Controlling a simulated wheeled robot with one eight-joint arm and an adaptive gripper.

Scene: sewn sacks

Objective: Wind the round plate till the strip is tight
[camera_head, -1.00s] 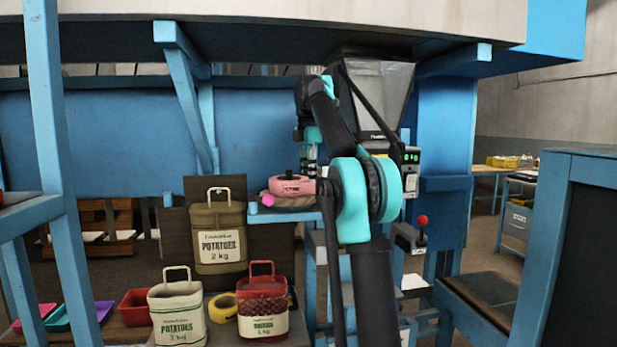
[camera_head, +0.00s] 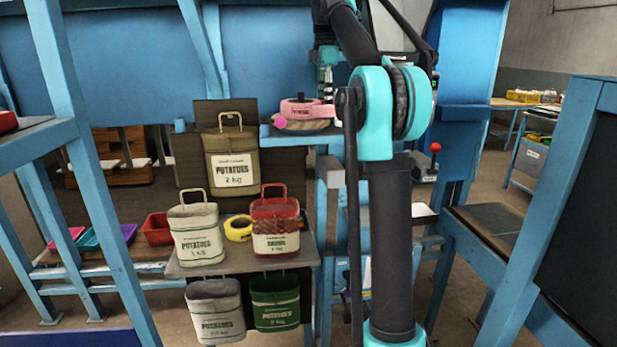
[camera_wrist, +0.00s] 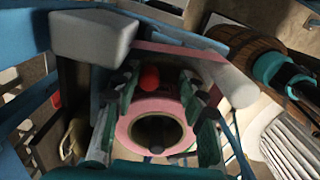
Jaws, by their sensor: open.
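A round pink plate (camera_head: 300,108) lies on a small blue shelf, on top of something brownish. A bright pink knob (camera_head: 280,121) shows at its left edge. In the wrist view the plate is a pink ring (camera_wrist: 130,128) around a dark centre, with a red ball (camera_wrist: 149,77) above it. A pink band (camera_wrist: 185,53) runs across above the ring; I cannot tell whether it is the strip or how tight it is. My gripper (camera_wrist: 160,95) is open, its fingers on either side of the ring in view. I cannot tell whether they touch it.
Potato bags stand left of the shelf: an olive one (camera_head: 231,160), a cream one (camera_head: 196,235) and a red one (camera_head: 275,228). A yellow roll (camera_head: 238,228) lies between them. A red-knobbed lever (camera_head: 435,148) stands right of my arm. Blue frame posts flank the view.

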